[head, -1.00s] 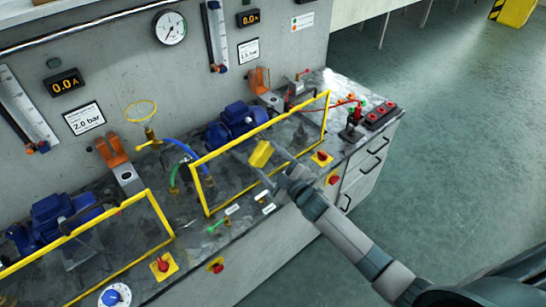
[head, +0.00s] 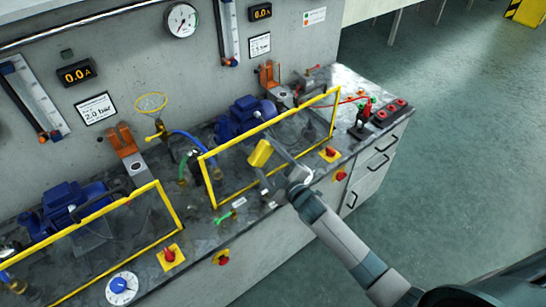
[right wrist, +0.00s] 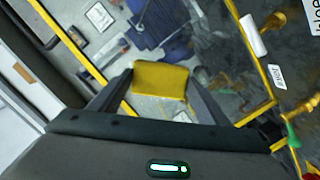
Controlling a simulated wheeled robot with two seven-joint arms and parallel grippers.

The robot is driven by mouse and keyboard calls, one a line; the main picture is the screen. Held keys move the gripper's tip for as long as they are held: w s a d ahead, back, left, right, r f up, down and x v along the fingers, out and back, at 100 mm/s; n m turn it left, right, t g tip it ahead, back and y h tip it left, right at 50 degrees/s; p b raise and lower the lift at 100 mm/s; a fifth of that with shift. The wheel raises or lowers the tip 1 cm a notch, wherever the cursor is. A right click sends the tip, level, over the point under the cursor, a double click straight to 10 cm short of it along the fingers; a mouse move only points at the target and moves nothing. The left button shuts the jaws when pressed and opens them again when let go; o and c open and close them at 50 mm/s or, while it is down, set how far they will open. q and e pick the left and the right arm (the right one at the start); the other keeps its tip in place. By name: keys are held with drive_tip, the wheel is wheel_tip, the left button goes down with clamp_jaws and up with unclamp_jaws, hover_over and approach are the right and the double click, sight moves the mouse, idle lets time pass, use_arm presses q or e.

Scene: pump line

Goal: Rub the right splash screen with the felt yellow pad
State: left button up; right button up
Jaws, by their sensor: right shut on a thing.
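The right splash screen (head: 222,170) is a clear pane in a yellow frame, standing at the bench front before a blue pump. My right gripper (head: 264,156) is shut on the yellow pad (head: 260,152), in front of the screen's pane. The right wrist view shows the pad (right wrist: 160,79) between the two fingers, with the pane and its yellow frame (right wrist: 268,88) beyond. I cannot tell whether the pad touches the pane. My left gripper is not in view.
The left splash screen (head: 171,210) stands to the left on the same bench. Red knobs on yellow plates (head: 170,257) and a blue dial (head: 121,288) sit along the front. A red-and-black block (head: 390,113) lies at the bench's right end. Floor to the right is clear.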

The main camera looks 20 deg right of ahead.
drive_tip(key=shift+s+a+r, duration=0.1)
drive_tip(key=shift+a, duration=0.3)
drive_tip(key=shift+s, duration=0.1)
drive_tip(key=shift+s, duration=0.15)
drive_tip(key=v, duration=0.1)
drive_tip(key=p+v, duration=0.1)
drive_tip(key=v, duration=0.1)
drive_tip(key=p+v, duration=0.1)
drive_tip(key=v, duration=0.1)
drive_tip(key=shift+s+d+f, duration=0.15)
drive_tip(key=shift+d+f, duration=0.15)
drive_tip(key=shift+d, duration=0.15)
drive_tip(key=shift+s, duration=0.1)
drive_tip(key=v, duration=0.2)
drive_tip(key=shift+s+d+f, duration=0.1)
drive_tip(key=shift+s+d, duration=0.2)
